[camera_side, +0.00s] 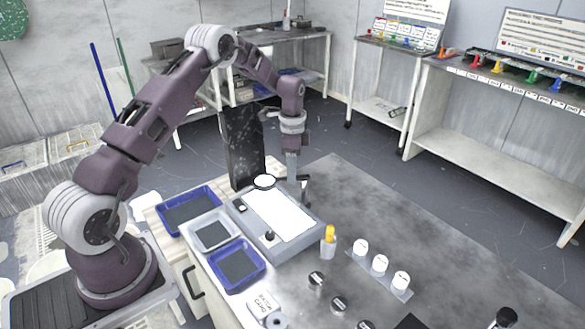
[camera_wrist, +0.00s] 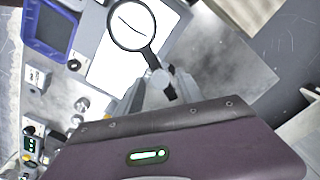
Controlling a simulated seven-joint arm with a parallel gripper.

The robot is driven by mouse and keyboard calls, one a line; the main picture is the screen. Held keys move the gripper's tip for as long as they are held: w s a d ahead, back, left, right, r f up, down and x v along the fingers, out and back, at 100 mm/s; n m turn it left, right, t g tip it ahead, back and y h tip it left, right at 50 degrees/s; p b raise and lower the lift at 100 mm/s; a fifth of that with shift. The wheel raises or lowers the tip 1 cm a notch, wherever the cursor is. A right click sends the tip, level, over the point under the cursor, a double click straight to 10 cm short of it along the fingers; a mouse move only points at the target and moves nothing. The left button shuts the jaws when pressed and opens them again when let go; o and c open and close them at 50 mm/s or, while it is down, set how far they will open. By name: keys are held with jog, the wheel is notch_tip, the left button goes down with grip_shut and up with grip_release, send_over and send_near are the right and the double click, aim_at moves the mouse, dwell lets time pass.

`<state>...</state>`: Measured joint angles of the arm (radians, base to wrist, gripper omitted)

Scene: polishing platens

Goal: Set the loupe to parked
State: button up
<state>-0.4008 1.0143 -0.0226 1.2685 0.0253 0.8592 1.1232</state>
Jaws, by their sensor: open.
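The loupe is a round lens with a black rim. In the wrist view the loupe (camera_wrist: 131,25) lies over the upper part of the bright white panel, and its dark handle runs down toward my fingers. In the side view the loupe (camera_side: 264,181) shows as a pale disc at the back edge of the light box (camera_side: 313,226). My gripper (camera_side: 292,178) points down beside the back right corner of the box. In the wrist view my gripper (camera_wrist: 158,88) is open, with the handle's lower end near or between the fingers; contact cannot be told.
Blue trays (camera_side: 160,212) and a grey tray (camera_side: 190,232) stand left of the light box. A yellow-capped bottle (camera_side: 329,242), white jars (camera_side: 380,263) and several dark-topped containers (camera_side: 317,279) stand in front and right. The bench behind the jars is clear.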

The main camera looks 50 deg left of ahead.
jog(key=shift+c, duration=0.5)
grip_shut()
dwell(0.8)
